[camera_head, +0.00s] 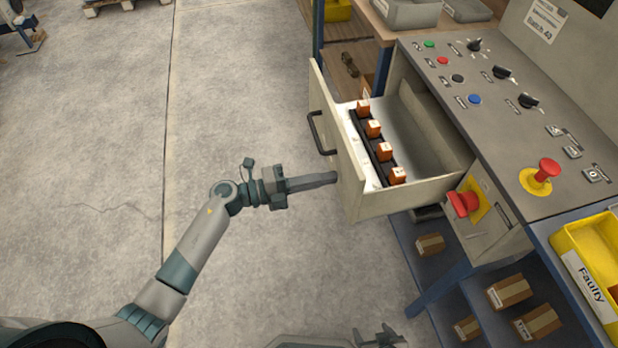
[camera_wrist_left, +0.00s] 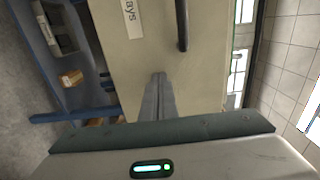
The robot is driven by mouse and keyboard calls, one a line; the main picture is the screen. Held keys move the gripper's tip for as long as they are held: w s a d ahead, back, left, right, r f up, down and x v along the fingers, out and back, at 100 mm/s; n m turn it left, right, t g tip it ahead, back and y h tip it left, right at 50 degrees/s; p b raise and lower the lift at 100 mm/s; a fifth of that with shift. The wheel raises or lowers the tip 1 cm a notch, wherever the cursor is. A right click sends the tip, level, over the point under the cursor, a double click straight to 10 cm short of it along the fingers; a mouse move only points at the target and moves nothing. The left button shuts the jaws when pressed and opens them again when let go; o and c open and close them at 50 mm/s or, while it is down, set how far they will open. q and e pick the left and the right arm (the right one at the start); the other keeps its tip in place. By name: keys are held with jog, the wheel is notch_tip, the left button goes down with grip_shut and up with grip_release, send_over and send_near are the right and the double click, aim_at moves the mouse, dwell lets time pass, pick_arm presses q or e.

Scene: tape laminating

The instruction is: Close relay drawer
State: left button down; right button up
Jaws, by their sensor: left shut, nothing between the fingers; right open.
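The relay drawer (camera_head: 430,185) is pulled out of the grey control console, showing its inside. Several orange relays (camera_head: 386,151) stand in a row on a dark rail inside it. The drawer front (camera_head: 348,172) carries a dark bar handle (camera_head: 318,134); in the left wrist view, the front (camera_wrist_left: 125,55) and handle (camera_wrist_left: 182,25) fill the middle. My left gripper (camera_head: 333,178) is shut and empty, its fingertips (camera_wrist_left: 158,76) at the drawer front beside the handle; contact cannot be told. My right gripper (camera_head: 384,338) is open at the bottom edge, away from the drawer.
The console top (camera_head: 470,85) holds buttons and knobs, with a red emergency stop (camera_head: 547,169). Another red knob (camera_head: 463,203) is on the console front by the drawer. A yellow bin (camera_head: 600,250) stands right. Boxes (camera_head: 510,291) sit on shelves below.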

pick_arm(q)
jog(key=shift+w+d, duration=0.15)
jog(key=shift+d, duration=0.15)
pick_arm(e)
jog(key=shift+a+r, duration=0.1)
pick_arm(q)
jog(key=shift+d, duration=0.1)
jog(key=shift+w+d, duration=0.15)
jog(key=shift+d, duration=0.3)
jog(key=x, duration=0.7)
jog(key=shift+w+d+b, duration=0.1)
jog(key=shift+d+b, duration=0.2)
jog(key=b+x, duration=0.3)
jog(key=x, duration=1.2)
jog(key=shift+w+d+f+b, duration=0.1)
jog(key=shift+d+f+b, duration=0.05)
jog(key=shift+d+b, duration=0.2)
jog(key=shift+w+d, duration=0.15)
jog(key=shift+d, duration=0.35)
jog(key=shift+r, duration=0.25)
pick_arm(e)
jog(key=s+d+f+g+h, duration=0.1)
jog(key=s+d+f+g, duration=0.1)
jog(key=s+d+g, duration=0.1)
jog(key=shift+s+d+f, duration=0.4)
jog(key=shift+d, duration=0.15)
pick_arm(q)
jog(key=shift+r, duration=0.1)
